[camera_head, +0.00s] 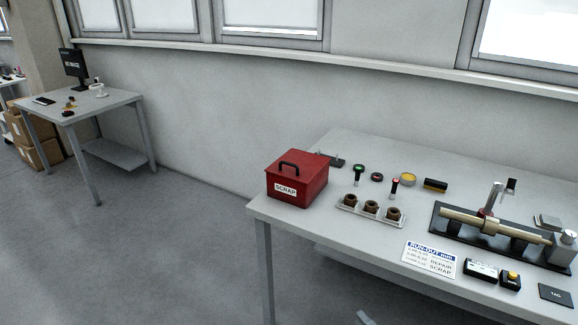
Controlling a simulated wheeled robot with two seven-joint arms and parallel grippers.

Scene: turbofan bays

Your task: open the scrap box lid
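The red scrap box (297,190) stands at the near left corner of the grey table on the right. A white SCRAP label is on its front. Its lid (310,164) is shut flat on top and carries a black arched handle (289,165). Only a small pale piece, which seems to be my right gripper (364,318), shows at the bottom edge, in front of the table and well apart from the box. Its fingers cannot be made out. My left gripper is not in view.
Right of the box on the table (330,235) are a tray (370,212) with brown cups, small gauges, a run-out sign (429,259) and a shaft on a black stand (500,240). A second table (100,103) stands far left. The floor between is clear.

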